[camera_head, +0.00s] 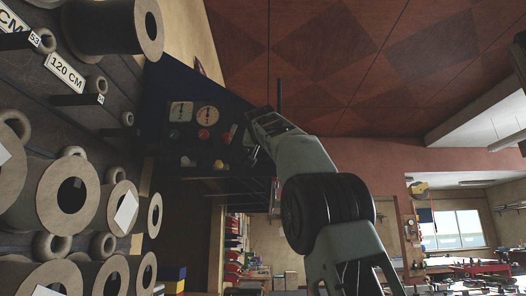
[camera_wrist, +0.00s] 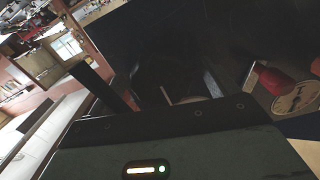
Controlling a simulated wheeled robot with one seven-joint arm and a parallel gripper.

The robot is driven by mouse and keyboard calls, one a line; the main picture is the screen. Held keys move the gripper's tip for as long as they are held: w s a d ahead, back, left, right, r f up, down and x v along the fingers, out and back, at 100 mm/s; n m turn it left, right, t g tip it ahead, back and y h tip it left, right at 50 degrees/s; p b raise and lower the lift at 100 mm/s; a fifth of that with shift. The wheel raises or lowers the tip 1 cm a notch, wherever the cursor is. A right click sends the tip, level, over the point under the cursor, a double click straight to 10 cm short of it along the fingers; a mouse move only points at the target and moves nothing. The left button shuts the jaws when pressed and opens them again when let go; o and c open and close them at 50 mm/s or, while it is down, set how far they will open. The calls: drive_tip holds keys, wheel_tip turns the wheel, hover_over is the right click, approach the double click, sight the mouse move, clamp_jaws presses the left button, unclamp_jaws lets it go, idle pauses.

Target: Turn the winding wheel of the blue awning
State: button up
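In the head view a dark navy panel (camera_head: 160,85) carries a square gauge (camera_head: 181,111), a round gauge (camera_head: 207,116), a red knob (camera_head: 203,134) and a pale knob (camera_head: 187,161). I cannot make out a blue awning or its winding wheel for certain. My gripper (camera_head: 252,132) is at the panel's right side, dark against it; touching or apart, I cannot tell. The wrist view shows a red knob (camera_wrist: 268,80) and a round dial (camera_wrist: 298,98) at the right. A dark bar (camera_wrist: 95,85) stands out at the left. The fingers are too dark to read.
A red-brown checkered surface (camera_head: 350,60) spans the top right. A window (camera_head: 450,230) and cluttered benches are far off at lower right.

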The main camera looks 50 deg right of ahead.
drive_tip(key=shift+s+a, duration=0.1)
drive_tip(key=b+v, duration=0.7)
drive_tip(key=v, duration=1)
drive_tip(key=shift+b, duration=0.35)
